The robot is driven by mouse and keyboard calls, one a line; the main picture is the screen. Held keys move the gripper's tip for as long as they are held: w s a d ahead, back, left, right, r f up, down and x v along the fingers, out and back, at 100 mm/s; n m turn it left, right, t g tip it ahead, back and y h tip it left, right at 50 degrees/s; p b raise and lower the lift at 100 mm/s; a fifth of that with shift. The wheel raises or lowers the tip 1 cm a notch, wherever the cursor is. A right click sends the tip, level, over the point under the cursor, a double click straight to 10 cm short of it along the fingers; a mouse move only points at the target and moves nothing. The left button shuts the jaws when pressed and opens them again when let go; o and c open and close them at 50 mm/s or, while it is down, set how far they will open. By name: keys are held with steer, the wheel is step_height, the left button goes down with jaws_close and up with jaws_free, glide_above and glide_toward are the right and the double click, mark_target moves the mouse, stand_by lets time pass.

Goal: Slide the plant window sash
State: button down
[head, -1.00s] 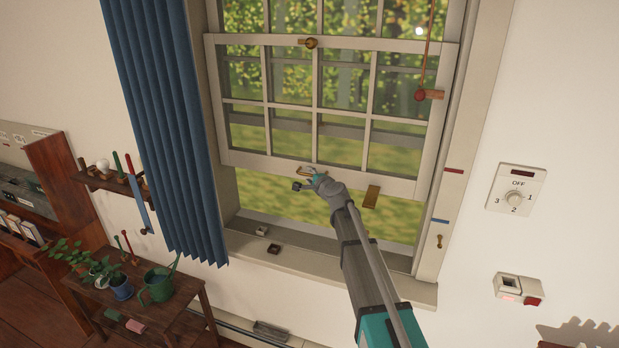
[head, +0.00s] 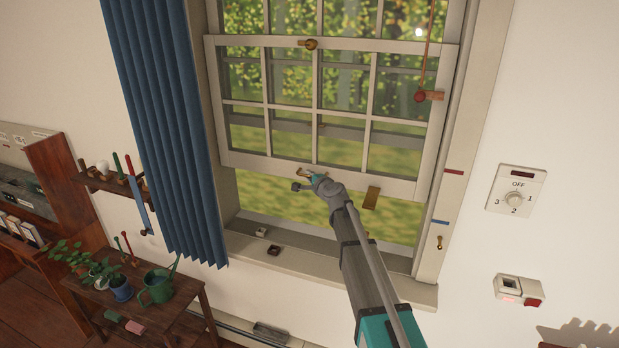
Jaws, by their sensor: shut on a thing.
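The white window sash (head: 275,169) with its grid of panes is partly raised in the frame. A gap showing green outdoors lies between its bottom rail and the sill (head: 325,274). My gripper (head: 308,178) is at the bottom rail, left of its middle, shut on the small brass sash lift (head: 304,173). My own gripper partly hides the lift. A brass catch (head: 311,44) sits on the sash's top rail. A second brass plate (head: 371,197) shows on the bottom rail to the right of my gripper.
A blue curtain (head: 170,120) hangs left of the window. A red knob (head: 419,96) hangs on a cord at the right. Two small blocks, one pale (head: 261,232) and one dark (head: 274,250), sit on the sill. Plants and a green watering can (head: 157,287) stand lower left.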

steer(key=shift+f, duration=0.1)
step_height(320, 180, down, 11)
steer(key=b, duration=1)
steer(key=shift+r+b, duration=0.2)
steer(key=shift+b, duration=0.2)
steer(key=c, duration=0.7)
jaws_free()
steer(key=shift+r, duration=0.15)
